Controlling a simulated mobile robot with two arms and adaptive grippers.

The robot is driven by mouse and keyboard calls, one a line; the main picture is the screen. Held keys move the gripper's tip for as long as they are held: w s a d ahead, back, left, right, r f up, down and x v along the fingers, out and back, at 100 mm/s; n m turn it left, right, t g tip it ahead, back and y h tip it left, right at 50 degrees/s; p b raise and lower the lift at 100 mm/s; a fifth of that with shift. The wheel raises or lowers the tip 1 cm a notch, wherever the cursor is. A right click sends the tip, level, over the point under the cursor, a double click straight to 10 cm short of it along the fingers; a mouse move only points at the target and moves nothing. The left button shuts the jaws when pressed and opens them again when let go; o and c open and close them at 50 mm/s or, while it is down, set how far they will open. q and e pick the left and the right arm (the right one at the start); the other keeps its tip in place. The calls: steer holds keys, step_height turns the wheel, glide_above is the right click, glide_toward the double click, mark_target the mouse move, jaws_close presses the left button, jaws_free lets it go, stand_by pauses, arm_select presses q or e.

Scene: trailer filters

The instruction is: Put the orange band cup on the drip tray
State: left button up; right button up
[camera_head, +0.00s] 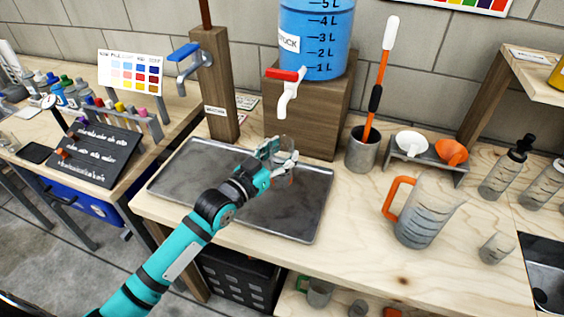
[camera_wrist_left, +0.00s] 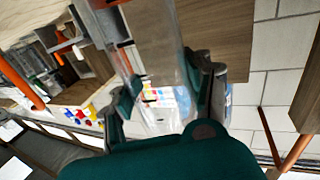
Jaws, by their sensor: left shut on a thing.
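The dark metal drip tray (camera_head: 292,217) lies on the wooden counter under the red-handled tap. My left gripper (camera_head: 281,155) is over the tray's back part, just below and in front of the tap. It is shut on a clear see-through cup (camera_head: 285,174), whose outline is faint in the head view. In the left wrist view the clear wall of the cup (camera_wrist_left: 122,40) shows between the fingers (camera_wrist_left: 160,97), with dark marks on it. I cannot clearly make out an orange band, nor whether the cup's base touches the tray. My right gripper is not in view.
A blue stock tank (camera_head: 317,40) stands on a wooden block (camera_head: 310,115) behind the tray. A grey pot (camera_head: 362,150) with an orange-handled brush, a funnel rack (camera_head: 428,165) and a clear jug with an orange handle (camera_head: 424,220) stand to the right. A blue-handled tap (camera_head: 188,55) is left.

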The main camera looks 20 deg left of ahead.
mark_target(282, 164)
arm_select(q)
steer(key=shift+f, duration=1.7)
steer(key=shift+s, duration=0.1)
steer(key=o, duration=1.1)
steer(key=shift+f, duration=0.15)
